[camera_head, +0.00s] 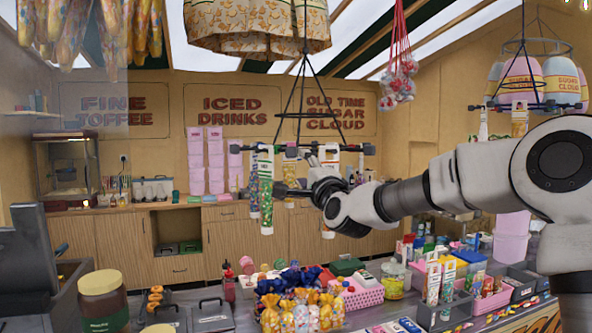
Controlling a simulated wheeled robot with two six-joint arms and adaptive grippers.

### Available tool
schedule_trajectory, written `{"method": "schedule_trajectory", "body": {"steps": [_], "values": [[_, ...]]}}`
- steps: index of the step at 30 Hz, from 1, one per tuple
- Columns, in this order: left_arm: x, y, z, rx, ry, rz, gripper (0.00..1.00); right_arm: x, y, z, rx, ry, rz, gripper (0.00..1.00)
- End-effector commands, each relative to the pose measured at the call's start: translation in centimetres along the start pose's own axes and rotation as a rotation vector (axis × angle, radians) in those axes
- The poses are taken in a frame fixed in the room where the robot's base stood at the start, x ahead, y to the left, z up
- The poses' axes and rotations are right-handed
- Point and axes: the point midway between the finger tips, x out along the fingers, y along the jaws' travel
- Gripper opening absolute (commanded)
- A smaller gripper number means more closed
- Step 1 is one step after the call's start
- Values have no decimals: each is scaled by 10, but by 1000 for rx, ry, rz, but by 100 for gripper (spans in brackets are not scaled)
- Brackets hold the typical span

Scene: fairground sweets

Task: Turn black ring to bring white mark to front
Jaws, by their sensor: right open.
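The black ring (348,148) hangs level on thin black rods below the patterned canopy, near the middle of the view. Colourful packs hang from it, including a green and white one (266,192) at its left front. I cannot make out a white mark on the ring for certain; pale packs hang around it. My right gripper (284,189) reaches in from the right just below the ring, beside the green and white pack. Its jaws are open, with nothing clearly held. Whether it touches the pack is unclear. My left gripper is out of view.
A second black ring (535,106) with sugar cloud bags hangs at the right. Below, the counter is crowded with a brown jar (103,302), wrapped sweets (300,312) and a pink basket (362,296). A red net of balls (398,80) hangs at upper right.

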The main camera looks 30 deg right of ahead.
Motion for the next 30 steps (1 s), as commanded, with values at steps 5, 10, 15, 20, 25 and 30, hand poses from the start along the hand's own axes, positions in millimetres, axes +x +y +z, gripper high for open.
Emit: {"method": "schedule_trajectory", "body": {"steps": [5,10,15,20,25,30], "values": [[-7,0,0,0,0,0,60,3,-17,-1,3,1,-19,60],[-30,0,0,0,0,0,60,27,-21,-1,0,1,-18,60],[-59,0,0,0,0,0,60,60,-23,0,0,0,-17,60],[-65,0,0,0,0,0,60,84,-18,0,1,0,-19,60],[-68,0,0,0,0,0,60,95,-16,0,1,0,-18,60],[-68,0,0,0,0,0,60,96,-15,0,2,-1,-18,60]]}}
